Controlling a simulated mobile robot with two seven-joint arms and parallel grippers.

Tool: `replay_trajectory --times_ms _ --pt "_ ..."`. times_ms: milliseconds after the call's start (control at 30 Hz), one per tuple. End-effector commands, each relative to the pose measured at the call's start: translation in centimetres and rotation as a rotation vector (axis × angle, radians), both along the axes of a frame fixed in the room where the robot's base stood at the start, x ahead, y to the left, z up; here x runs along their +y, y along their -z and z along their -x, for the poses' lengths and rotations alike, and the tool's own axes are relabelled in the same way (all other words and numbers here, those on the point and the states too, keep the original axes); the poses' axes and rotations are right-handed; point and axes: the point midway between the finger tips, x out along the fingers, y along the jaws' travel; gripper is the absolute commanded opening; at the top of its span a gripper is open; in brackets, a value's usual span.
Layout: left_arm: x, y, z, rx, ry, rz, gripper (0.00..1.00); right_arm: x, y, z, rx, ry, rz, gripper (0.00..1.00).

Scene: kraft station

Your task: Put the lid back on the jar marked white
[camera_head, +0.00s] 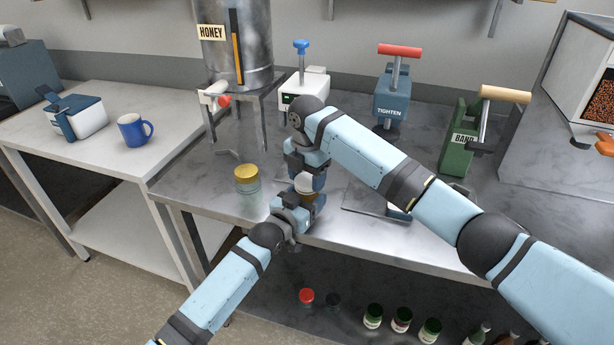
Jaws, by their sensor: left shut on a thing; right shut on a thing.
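A small jar (309,196) with an amber-brown body stands near the front edge of the steel table, mostly hidden between my two grippers. A white lid (304,184) shows at its top, directly under my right gripper. My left gripper (300,202) comes in from the front and is shut on the jar's body. My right gripper (306,177) points down from above and is shut on the white lid. The lid looks level and at the jar's mouth; whether it is seated cannot be told. Any marking on the jar is hidden.
A gold-lidded glass jar (247,184) stands left of my grippers. Behind are the honey tank (240,55), a white press (303,88), a blue TIGHTEN press (391,98) and a green BAND press (460,140). Several jars and bottles sit on the lower shelf.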

Motion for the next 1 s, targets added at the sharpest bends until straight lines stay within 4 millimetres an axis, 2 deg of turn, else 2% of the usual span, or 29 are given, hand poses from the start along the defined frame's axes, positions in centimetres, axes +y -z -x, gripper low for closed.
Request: replay_trajectory --times_ms 667,1000 --pt "-0.16 -0.09 0.08 -0.002 0.002 0.001 0.01 0.15 0.08 0.02 0.001 1.645 0.000 0.32" --pt "-0.17 -0.08 0.10 -0.002 0.003 0.001 0.01 0.14 0.11 0.04 0.003 2.523 0.004 0.32"
